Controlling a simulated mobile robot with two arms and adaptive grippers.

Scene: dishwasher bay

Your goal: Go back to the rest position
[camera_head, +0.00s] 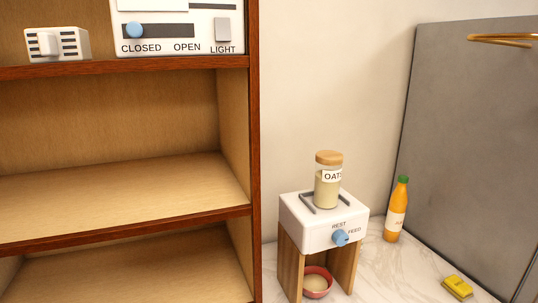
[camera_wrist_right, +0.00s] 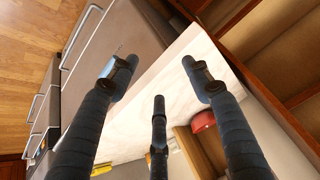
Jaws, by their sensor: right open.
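My right gripper (camera_wrist_right: 158,84) shows in the right wrist view with its dark fingers spread apart and nothing between them. It hangs over the marble counter (camera_wrist_right: 150,95), near the feeder stand. The white feeder (camera_head: 325,218) shows in the head view, with a blue knob (camera_head: 340,238) beside the words REST and FEED. An oats jar (camera_head: 327,190) with a cork-coloured lid stands upright on it. A red bowl (camera_head: 317,282) with pale contents sits under the feeder; a red shape (camera_wrist_right: 203,121), likely this bowl, shows in the wrist view. My left gripper is in neither view.
A wooden shelf unit (camera_head: 254,150) stands at the left, its middle shelf empty. A white panel with a blue slider (camera_head: 134,30) sits above, near CLOSED. An orange bottle (camera_head: 396,212) and a yellow block (camera_head: 457,287) are on the counter by a grey panel (camera_head: 460,130).

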